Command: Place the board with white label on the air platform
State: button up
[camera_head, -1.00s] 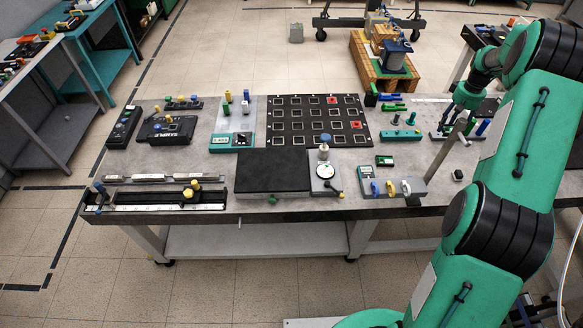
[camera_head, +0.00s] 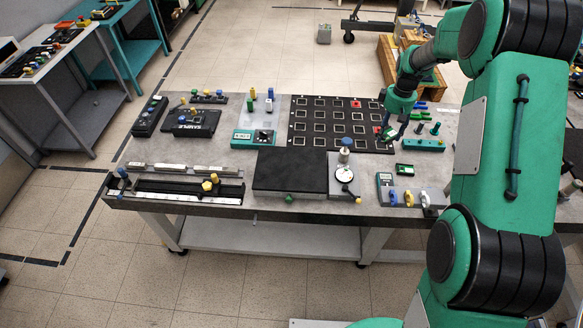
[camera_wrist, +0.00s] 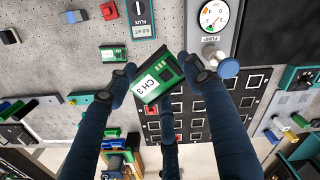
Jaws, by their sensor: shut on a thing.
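My gripper (camera_wrist: 164,82) is shut on a green board with a white label (camera_wrist: 158,84) reading "CH 3". In the wrist view the board sits tilted between the blue fingertips, above the table. The likely air platform is the flat black plate (camera_head: 290,170) at the table's front middle, beside a dial gauge (camera_head: 344,175). Its dark surface shows in part in the wrist view (camera_wrist: 263,30). Its top is bare.
A second green board (camera_head: 405,169) lies on the table, right of the gauge. The gauge's upright blue-topped knob (camera_head: 345,143) stands between my gripper and the black plate. The black grid (camera_head: 325,118) lies behind.

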jog(key=s+a+n, duration=0.4)
jog(key=s+a, duration=0.3)
jog(key=a, duration=0.4)
jog(key=s+a+n, duration=0.3)
jog(key=s+a, duration=0.4)
jog(key=a, duration=0.5)
jog(key=s+a+n, duration=0.4)
jog(key=s+a, duration=0.3)
jog(key=a, duration=0.4)
notch_tip(320, 180, down, 12)
jog(key=shift+a+p, duration=0.15)
jog(key=shift+p, duration=0.2)
jog(key=shift+w, duration=0.15)
send_over(281, 172)
jog(key=shift+w+f+p, duration=0.1)
jog(key=shift+f+p, duration=0.25)
jog(key=shift+f, duration=0.3)
jog(key=shift+f, duration=1.8)
jog(key=shift+f, duration=0.1)
